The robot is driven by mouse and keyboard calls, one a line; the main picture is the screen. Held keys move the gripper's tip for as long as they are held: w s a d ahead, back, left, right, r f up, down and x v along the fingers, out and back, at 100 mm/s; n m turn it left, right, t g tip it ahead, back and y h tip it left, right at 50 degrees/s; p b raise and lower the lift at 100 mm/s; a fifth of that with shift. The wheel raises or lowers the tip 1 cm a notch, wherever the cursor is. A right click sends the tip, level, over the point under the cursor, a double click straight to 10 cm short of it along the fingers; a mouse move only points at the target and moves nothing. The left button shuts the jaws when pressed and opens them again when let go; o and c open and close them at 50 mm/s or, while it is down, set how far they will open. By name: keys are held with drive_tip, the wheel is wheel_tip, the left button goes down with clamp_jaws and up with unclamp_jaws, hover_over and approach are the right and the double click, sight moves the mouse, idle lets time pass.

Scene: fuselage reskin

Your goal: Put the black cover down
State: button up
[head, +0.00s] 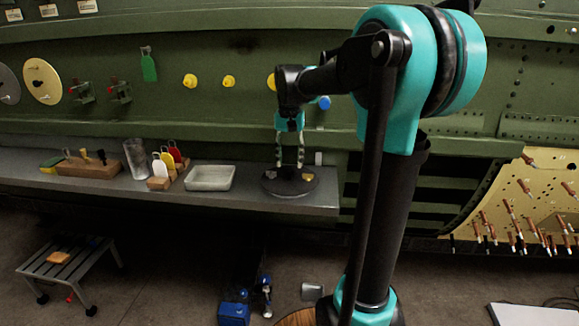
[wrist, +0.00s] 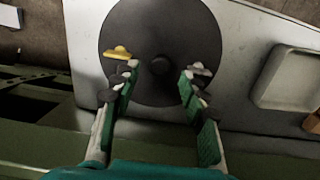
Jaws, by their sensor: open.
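The black cover (head: 289,184) is a round dark disc lying on the right end of the grey shelf (head: 240,199). In the wrist view the black cover (wrist: 160,30) shows a central knob, a yellow fitting at left and a pale grey fitting at right. My gripper (head: 289,166) is above the cover, pointing down. In the wrist view my gripper (wrist: 160,78) has its two fingers wide apart, on either side of the knob, with nothing between the pads. I cannot tell whether the fingertips touch the cover.
A white tray (head: 210,178) stands just left of the cover. Bottles (head: 166,162), a clear cylinder (head: 135,159) and a wooden block (head: 90,167) stand further left. The shelf's right end is close to the cover. A green wall with yellow knobs (head: 190,81) rises behind.

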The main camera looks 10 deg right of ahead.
sight(290, 170)
wheel_tip(290, 170, up, 9)
idle(0.3)
